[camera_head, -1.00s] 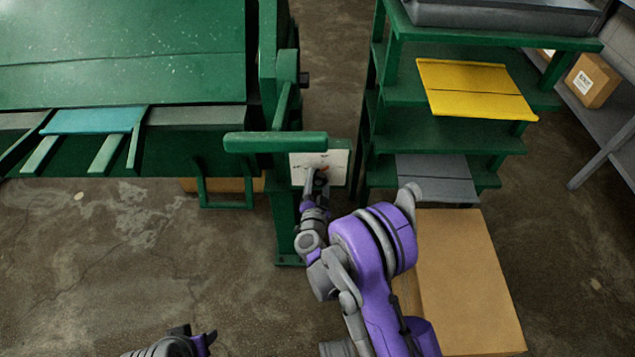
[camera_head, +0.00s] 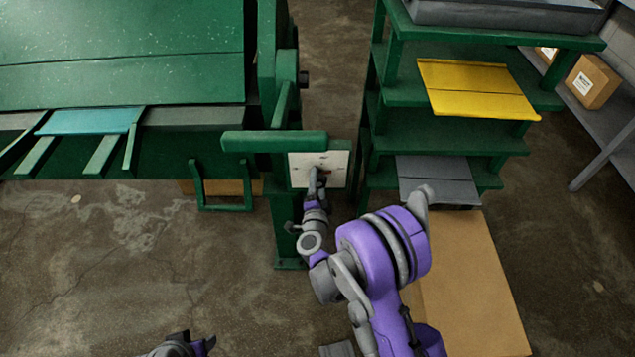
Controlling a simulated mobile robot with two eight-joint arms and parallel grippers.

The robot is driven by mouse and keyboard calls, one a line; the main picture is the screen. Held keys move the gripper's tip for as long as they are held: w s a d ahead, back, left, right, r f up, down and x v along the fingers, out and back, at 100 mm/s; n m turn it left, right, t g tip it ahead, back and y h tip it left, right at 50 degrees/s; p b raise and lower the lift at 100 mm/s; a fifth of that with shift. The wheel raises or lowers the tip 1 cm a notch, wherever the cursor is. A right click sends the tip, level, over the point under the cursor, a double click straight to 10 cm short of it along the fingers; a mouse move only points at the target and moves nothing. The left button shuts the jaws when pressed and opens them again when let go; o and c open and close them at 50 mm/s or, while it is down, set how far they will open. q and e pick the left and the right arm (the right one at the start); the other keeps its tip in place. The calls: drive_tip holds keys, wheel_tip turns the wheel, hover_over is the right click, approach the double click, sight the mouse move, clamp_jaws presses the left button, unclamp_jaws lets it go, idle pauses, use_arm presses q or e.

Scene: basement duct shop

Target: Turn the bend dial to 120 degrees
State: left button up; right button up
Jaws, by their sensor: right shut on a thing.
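The white dial plate (camera_head: 336,160) is mounted on the green post at the right end of the bending machine (camera_head: 120,60). My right gripper (camera_head: 317,175) is at the lower middle of this plate, shut on the bend dial. The gripper hides most of the dial, and the plate's marks are too small to read, so its angle cannot be told. My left gripper (camera_head: 190,343) is low at the bottom edge, far from the dial and partly cut off. Whether its jaws are open is not clear.
A green bar (camera_head: 273,141) juts out just above and left of the plate. A green shelf rack (camera_head: 450,135) with a yellow sheet (camera_head: 476,89) and a grey sheet (camera_head: 437,176) stands close on the right. A large cardboard box (camera_head: 468,280) is beside my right arm.

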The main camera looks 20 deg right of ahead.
drive_tip(key=shift+d, duration=0.1)
drive_tip(key=o, duration=1.3)
drive_tip(key=shift+o, duration=0.2)
drive_tip(key=shift+s, duration=0.1)
drive_tip(key=shift+s+a, duration=0.2)
drive_tip(key=shift+s, duration=0.1)
drive_tip(key=f+p+v, duration=0.1)
drive_tip(key=v, duration=0.9)
drive_tip(key=shift+r, duration=0.45)
drive_tip(key=shift+r, duration=0.1)
